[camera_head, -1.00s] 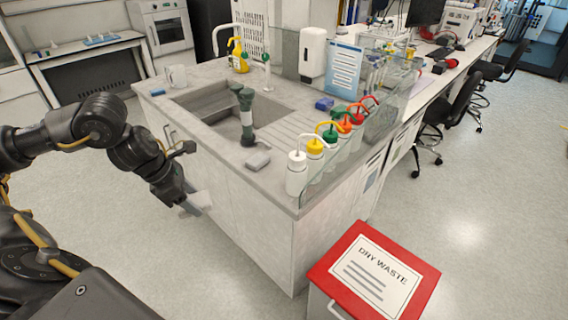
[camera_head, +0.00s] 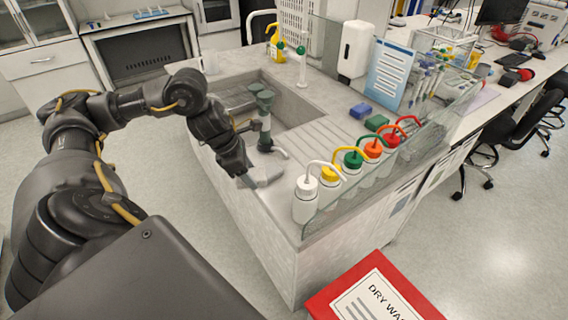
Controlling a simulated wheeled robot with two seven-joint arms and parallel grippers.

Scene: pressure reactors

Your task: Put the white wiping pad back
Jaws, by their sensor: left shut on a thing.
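The white wiping pad (camera_head: 257,180) is a small pale block at the fingertips of my left gripper (camera_head: 246,178), over the near edge of the sink counter (camera_head: 320,125). My left gripper points down and is shut on it; the fingers are mostly hidden behind the wrist. A pale grey block on the counter lies in the same spot of the picture, so the two outlines run together. I cannot tell whether the held pad touches the counter or that block. My right gripper is not in view.
The sink (camera_head: 290,105) and a green-topped tap (camera_head: 265,125) stand just behind the gripper. A white bottle (camera_head: 306,200) heads a row of coloured-cap bottles to the right. A red-lidded bin (camera_head: 322,302) stands in front.

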